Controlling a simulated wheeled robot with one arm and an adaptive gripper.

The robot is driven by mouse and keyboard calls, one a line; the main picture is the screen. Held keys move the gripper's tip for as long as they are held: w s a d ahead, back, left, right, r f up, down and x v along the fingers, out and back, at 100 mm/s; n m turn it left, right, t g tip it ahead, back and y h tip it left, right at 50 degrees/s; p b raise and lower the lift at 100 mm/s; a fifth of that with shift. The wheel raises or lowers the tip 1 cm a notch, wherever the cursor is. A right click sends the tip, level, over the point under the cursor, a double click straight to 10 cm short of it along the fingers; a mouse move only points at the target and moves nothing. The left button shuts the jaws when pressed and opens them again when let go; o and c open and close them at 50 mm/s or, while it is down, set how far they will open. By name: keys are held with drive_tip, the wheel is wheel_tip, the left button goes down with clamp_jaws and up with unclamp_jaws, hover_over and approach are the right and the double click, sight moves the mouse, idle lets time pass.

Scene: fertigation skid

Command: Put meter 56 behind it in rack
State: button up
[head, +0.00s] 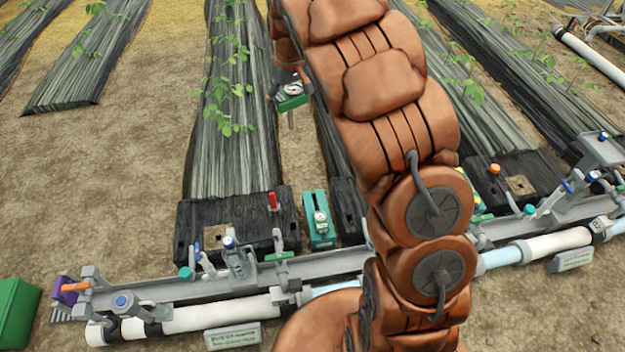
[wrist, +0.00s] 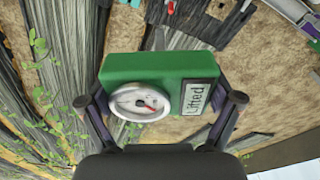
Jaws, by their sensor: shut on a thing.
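My gripper (head: 289,88) is shut on a green meter (head: 291,103) and holds it up in the air, above the ground and beside a planted bed. In the wrist view the meter (wrist: 145,66) is a green block with a round white dial and a pale label that seems to read "Lifted". The gripper fingers (wrist: 160,101) are on its two sides. A second meter-like unit (head: 320,217), teal-green with a white dial, stands upright behind the rail. No number 56 is readable, and I cannot tell which part is the rack.
A long grey rail (head: 190,288) with valves and clamps runs across the front, above a white pipe (head: 222,314). A dark block (head: 240,222) with a red-topped post sits behind it. A green box (head: 15,310) stands lower left. My arm hides the middle.

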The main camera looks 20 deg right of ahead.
drive_tip(key=w+d+f+n+b, duration=0.3)
drive_tip(key=f+b, duration=0.4)
drive_tip(key=f, duration=1.2)
drive_tip(key=w+d+f+n+b, duration=0.3)
drive_tip(key=f+b, duration=0.5)
drive_tip(key=f, duration=1.2)
drive_tip(key=w+d+f+n+g+y+b, duration=0.1)
drive_tip(key=d+f+n+b, duration=0.4)
drive_tip(key=f, duration=1.4)
drive_tip(key=shift+w+f+n+b, duration=0.25)
drive_tip(key=shift+w+n+b, duration=0.7)
drive_tip(key=shift+b, duration=0.55)
drive_tip(key=shift+d+p, duration=0.1)
drive_tip(key=shift+p, duration=0.4)
drive_tip(key=shift+f, duration=1.95)
drive_tip(key=o, duration=0.9)
drive_tip(key=shift+f, duration=0.1)
